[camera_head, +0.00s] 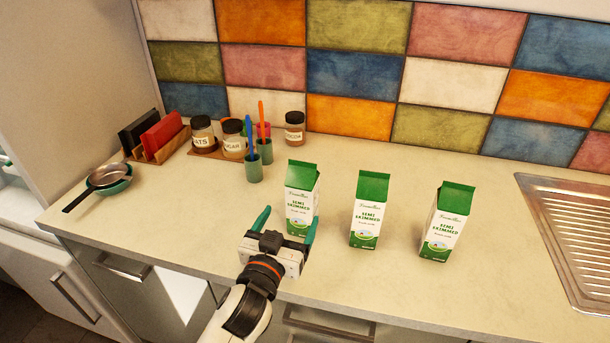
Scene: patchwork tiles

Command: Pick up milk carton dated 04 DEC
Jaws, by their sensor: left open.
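Three green and white milk cartons stand upright in a row on the counter: a left carton (301,190), a middle carton (368,215) and a right carton (447,220). Each front reads "Semi Skimmed"; no date is readable on any of them. My left gripper (287,227) is open, its green fingers pointing toward the back of the counter. It is just in front of the left carton, and its right finger overlaps that carton's lower right side in the picture. I cannot tell whether they touch. My right gripper is not in view.
Labelled jars (234,138), cups with toothbrush-like sticks (253,168) and a rack with red and black items (158,138) stand at the back left. A pan (108,177) lies at the left edge. A metal sink (572,235) is at right. Counter around the cartons is clear.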

